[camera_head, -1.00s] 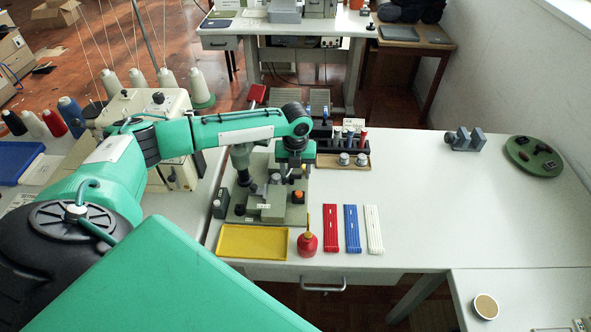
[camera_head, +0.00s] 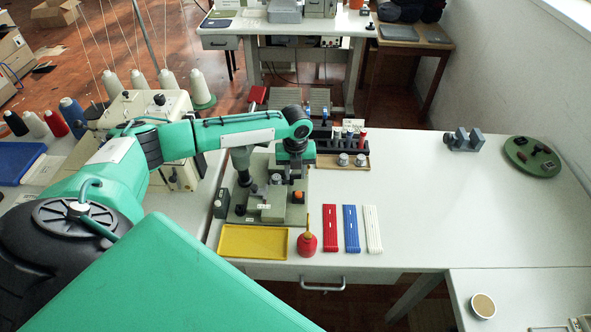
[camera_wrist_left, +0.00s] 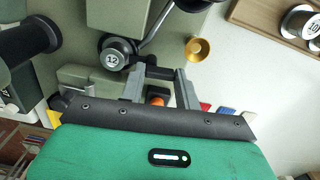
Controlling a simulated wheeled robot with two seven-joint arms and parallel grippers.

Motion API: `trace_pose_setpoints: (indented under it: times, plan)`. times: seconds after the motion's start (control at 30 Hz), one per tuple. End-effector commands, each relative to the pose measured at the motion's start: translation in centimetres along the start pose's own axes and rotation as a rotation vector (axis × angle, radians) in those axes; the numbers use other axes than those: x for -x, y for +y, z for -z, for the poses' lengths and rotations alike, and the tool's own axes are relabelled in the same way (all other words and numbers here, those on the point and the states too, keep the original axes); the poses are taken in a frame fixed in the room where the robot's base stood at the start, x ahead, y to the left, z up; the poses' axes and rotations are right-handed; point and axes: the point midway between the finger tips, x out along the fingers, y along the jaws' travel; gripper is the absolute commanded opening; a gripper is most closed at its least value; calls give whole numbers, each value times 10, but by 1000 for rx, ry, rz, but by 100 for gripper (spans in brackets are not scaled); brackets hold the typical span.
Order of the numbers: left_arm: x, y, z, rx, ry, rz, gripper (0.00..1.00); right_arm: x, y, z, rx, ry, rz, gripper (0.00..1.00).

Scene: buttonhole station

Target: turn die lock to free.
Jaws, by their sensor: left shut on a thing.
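The grey-green buttonhole machine (camera_head: 240,212) stands on the white table. My left gripper (camera_head: 292,180) reaches down over its right side. In the left wrist view my left gripper (camera_wrist_left: 160,76) has its two grey fingers on either side of a dark bar, which looks like the die lock (camera_wrist_left: 160,73). The fingers are shut on it. A round die marked 12 (camera_wrist_left: 114,56) sits just left of the fingers. An orange knob (camera_head: 298,196) is close by and also shows in the wrist view (camera_wrist_left: 157,100). The lock's marks cannot be read. My right gripper is not in view.
A yellow tray (camera_head: 254,242), a red oil bottle (camera_head: 307,243) and red, blue and white strips (camera_head: 351,230) lie in front. A die rack (camera_head: 342,140) stands behind the gripper. The table's right side is mostly clear, with a green round plate (camera_head: 532,157) far right.

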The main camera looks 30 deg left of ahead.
Motion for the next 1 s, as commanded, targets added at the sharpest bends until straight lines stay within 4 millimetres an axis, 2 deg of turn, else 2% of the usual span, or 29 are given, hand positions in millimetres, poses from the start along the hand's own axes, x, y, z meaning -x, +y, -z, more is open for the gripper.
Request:
trace_pose_setpoints:
  times: [0.03,0.4,1.0]
  plan:
    - [4,0,0,31,1,0,10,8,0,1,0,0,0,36]
    - [5,1,-4,357,2,0,10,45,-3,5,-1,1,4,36]
    - [5,5,-11,928,-1,1,10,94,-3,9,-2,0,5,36]
